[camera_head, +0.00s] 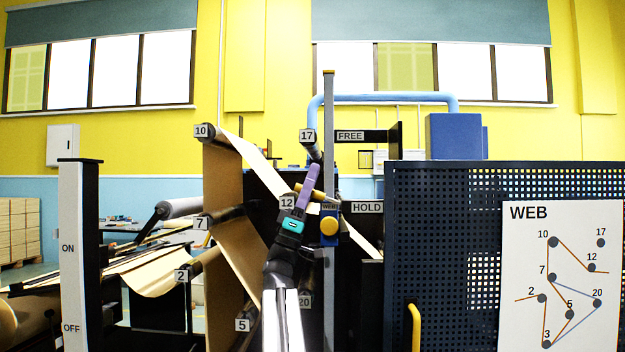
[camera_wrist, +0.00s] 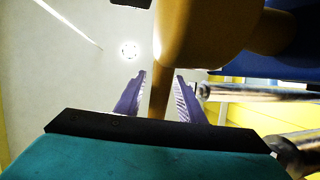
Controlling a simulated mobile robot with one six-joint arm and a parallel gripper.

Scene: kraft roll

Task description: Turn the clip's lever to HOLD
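The clip is a blue block with a WEB label (camera_head: 329,206) and a round yellow knob (camera_head: 329,226), on an upright post. Its ochre lever (camera_head: 318,193) sticks out leftward beside my gripper, partly hidden by it. My gripper (camera_head: 312,170) has purple fingers and reaches up in front of the clip. In the wrist view the fingers (camera_wrist: 160,75) stand apart, with the narrow ochre lever end (camera_wrist: 160,95) between them and gaps showing on both sides. The FREE sign (camera_head: 350,135) is above and the HOLD sign (camera_head: 367,207) lower, right of the post. I cannot tell which one the lever matches.
Brown paper web (camera_head: 225,170) runs over numbered rollers to the left. A dark perforated guard panel (camera_head: 440,240) with a WEB diagram (camera_head: 560,275) stands at right. An ON/OFF post (camera_head: 72,250) stands at left. Metal rods (camera_wrist: 245,92) lie right of the fingers.

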